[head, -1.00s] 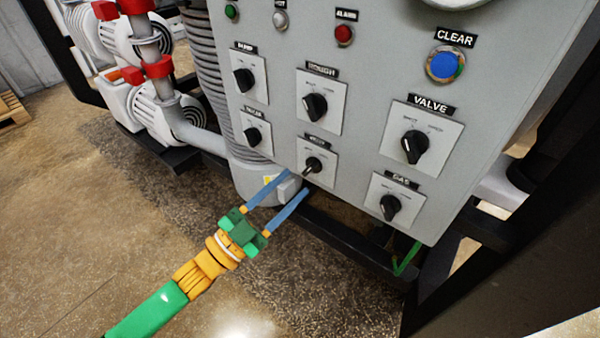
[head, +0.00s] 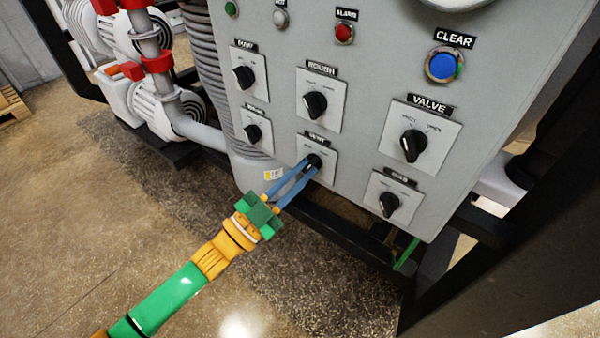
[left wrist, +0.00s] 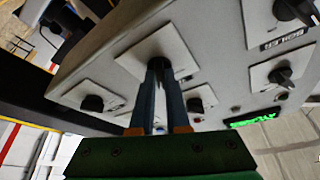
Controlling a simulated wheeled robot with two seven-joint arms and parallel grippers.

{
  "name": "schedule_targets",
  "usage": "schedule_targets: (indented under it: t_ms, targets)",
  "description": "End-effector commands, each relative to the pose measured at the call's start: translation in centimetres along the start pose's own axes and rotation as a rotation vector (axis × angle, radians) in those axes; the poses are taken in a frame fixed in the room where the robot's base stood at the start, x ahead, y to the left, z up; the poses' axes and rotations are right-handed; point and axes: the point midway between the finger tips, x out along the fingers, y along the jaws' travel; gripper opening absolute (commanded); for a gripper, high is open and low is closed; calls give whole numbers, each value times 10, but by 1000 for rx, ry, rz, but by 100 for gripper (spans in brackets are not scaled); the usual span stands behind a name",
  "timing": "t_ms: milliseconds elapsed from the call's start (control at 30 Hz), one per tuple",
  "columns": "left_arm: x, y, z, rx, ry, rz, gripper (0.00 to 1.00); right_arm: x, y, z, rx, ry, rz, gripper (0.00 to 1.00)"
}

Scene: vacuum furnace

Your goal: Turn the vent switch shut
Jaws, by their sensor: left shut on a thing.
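The vent switch (head: 315,160) is a black rotary knob on a white plate, under a black VENT label in the lower middle of the grey panel. My left gripper (head: 310,168) reaches it from below left, and its two blue fingers are closed on the knob from both sides. In the left wrist view the fingers (left wrist: 157,75) meet the knob at the white plate (left wrist: 160,48). The fingers hide most of the knob, so its pointer direction cannot be told. My right gripper is in neither view.
Similar knobs surround it: ROUGH (head: 315,104) above, VALVE (head: 414,144) and a lower one (head: 389,204) to the right, and a small one (head: 253,133) to the left. A blue CLEAR button (head: 443,66) is at upper right. Open floor (head: 90,220) lies at left.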

Motion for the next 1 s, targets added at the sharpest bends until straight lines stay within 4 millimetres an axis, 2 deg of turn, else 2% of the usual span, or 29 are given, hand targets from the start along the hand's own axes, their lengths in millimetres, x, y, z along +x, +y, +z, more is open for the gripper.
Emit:
schedule_targets:
  t_ms: [267, 1000]
  targets:
    - [0, 2, 0, -137, -2, -56, 0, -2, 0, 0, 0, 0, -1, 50]
    - [2, 7, -4, -746, -4, -309, 0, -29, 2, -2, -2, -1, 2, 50]
